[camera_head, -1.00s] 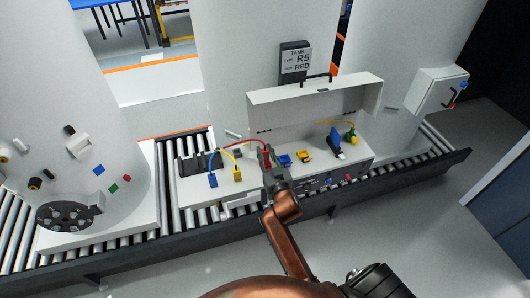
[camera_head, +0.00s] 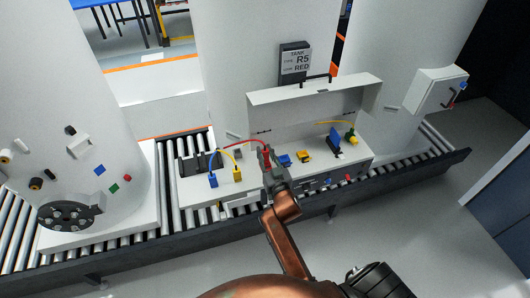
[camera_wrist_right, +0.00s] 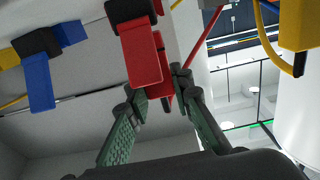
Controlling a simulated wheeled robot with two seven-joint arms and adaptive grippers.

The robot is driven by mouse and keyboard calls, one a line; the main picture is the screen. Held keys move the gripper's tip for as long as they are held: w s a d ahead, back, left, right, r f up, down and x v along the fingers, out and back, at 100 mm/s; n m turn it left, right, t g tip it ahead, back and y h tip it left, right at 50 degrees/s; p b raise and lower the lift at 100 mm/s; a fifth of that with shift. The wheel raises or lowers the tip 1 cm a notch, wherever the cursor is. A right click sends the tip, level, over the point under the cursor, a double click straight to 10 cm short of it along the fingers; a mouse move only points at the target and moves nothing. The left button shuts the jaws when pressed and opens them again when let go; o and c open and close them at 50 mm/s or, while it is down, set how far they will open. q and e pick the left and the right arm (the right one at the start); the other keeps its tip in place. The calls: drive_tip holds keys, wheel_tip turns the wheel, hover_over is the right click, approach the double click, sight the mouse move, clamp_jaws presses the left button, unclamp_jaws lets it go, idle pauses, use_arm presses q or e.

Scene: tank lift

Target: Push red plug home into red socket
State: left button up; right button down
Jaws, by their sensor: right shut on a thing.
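My right gripper (camera_head: 267,158) is over the front middle of the open white case (camera_head: 205,193), shut on the red plug. The red plug shows as a small red piece between the fingers, with a red cable (camera_head: 236,137) arching off to the left. In the right wrist view a large red block (camera_wrist_right: 140,55) with a black part above it and a second red piece (camera_wrist_right: 161,85) behind it are at the fingertips (camera_wrist_right: 160,92). I cannot tell plug from red socket there, nor how deep the plug sits. My left gripper is not in view.
A blue plug (camera_head: 213,181) and a yellow plug (camera_head: 237,174) with cables stand left of my gripper. Blue (camera_head: 285,160) and yellow (camera_head: 304,156) parts stand close on its right. The raised lid (camera_head: 300,109) is behind. Rollers (camera_head: 408,151) run beneath the case.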

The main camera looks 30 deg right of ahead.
sight(266, 159)
drive_tip(key=shift+f+b, duration=0.95)
drive_tip(key=shift+f, duration=0.35)
drive_tip(key=c, duration=1.6)
unclamp_jaws()
drive_tip(key=shift+s, duration=0.1)
drive_tip(key=shift+s+a+f, duration=0.1)
drive_tip(key=shift+s+f, duration=0.05)
drive_tip(key=shift+s, duration=0.2)
drive_tip(key=v, duration=0.6)
drive_tip(key=shift+s, duration=0.3)
